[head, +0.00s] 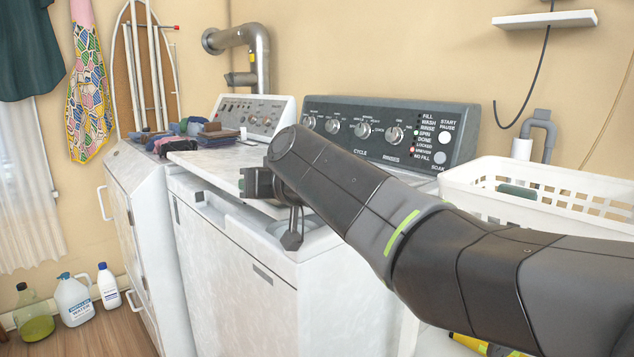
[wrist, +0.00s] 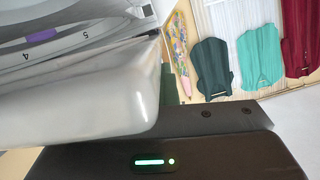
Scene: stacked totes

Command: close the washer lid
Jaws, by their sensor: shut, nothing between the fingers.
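The white washer (head: 260,290) stands in the middle of the head view, with a dark control panel (head: 385,132) at its back. Its white lid (head: 205,170) is slightly raised, with a gap between its front edge and the washer top. My gripper (head: 291,240) is at the front right of the lid, fingers pointing down and shut with nothing between them. My arm hides the lid's right part, and I cannot tell whether the fingers touch it. In the wrist view a pale rounded edge (wrist: 85,105) fills the left, close to my dark gripper body.
A white basket (head: 540,190) stands right of the washer. Folded clothes (head: 195,138) lie on the white machine at left. Several bottles (head: 73,298) stand on the floor at lower left. Garments (wrist: 210,65) hang in the wrist view.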

